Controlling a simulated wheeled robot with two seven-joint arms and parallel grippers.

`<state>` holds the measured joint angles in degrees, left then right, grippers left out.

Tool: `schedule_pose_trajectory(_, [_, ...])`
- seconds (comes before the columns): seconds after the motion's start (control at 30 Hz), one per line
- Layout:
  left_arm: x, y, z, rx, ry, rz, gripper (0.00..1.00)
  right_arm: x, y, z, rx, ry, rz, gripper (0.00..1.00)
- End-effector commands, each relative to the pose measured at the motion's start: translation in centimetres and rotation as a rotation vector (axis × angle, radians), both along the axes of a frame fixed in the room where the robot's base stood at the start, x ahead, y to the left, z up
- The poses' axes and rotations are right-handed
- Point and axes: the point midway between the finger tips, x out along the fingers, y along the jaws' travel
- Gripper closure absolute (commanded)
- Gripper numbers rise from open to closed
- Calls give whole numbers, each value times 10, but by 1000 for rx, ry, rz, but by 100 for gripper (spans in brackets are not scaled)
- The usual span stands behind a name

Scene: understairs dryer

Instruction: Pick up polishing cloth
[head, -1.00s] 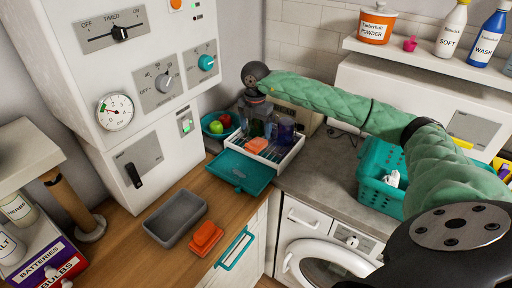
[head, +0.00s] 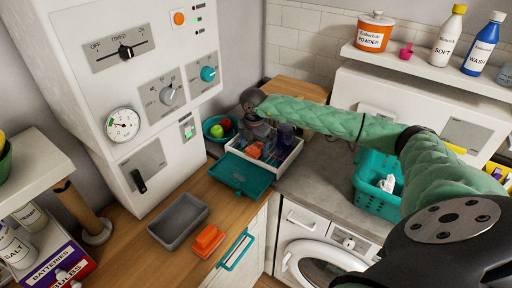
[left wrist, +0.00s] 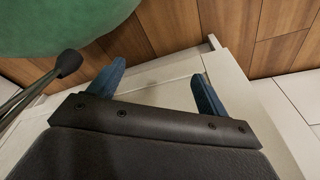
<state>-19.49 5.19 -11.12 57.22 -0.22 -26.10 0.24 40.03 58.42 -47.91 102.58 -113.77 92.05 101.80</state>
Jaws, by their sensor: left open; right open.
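An orange folded piece (head: 255,150), which may be the polishing cloth, lies in a white open tray (head: 283,169) at the back of the counter. A second orange folded piece (head: 208,241) lies on the wooden counter in front; I cannot tell for sure which is the cloth. My right gripper (head: 275,139) is open, pointing down over the tray, close beside the orange piece there; its fingers partly hide the tray's contents, and contact cannot be seen. My left gripper (left wrist: 156,86) is open and empty in the left wrist view, above a pale surface.
A teal lid-like tray (head: 240,174) lies before the white tray. A grey bin (head: 178,221) stands on the counter. A teal bowl (head: 214,130) holds fruit at the back. A teal basket (head: 374,188) stands right, under my right arm. The white cabinet (head: 150,90) bounds the left.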

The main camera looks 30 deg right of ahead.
Motion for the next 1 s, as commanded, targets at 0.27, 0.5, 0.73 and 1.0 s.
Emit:
schedule_pose_trajectory(0.27, [-1,0,-1,0,1,0,22,0,0,-2,0,-1,0,20])
schedule_pose_trajectory(0.5, [-1,1,-1,0,0,0,22,0,0,-2,0,-1,0,66])
schedule_pose_trajectory(0.73, [1,1,0,0,-2,1,22,0,0,-1,0,-1,0,70])
schedule_pose_trajectory(1.0, [-5,2,2,2,3,0,22,0,0,22,0,-2,0,70])
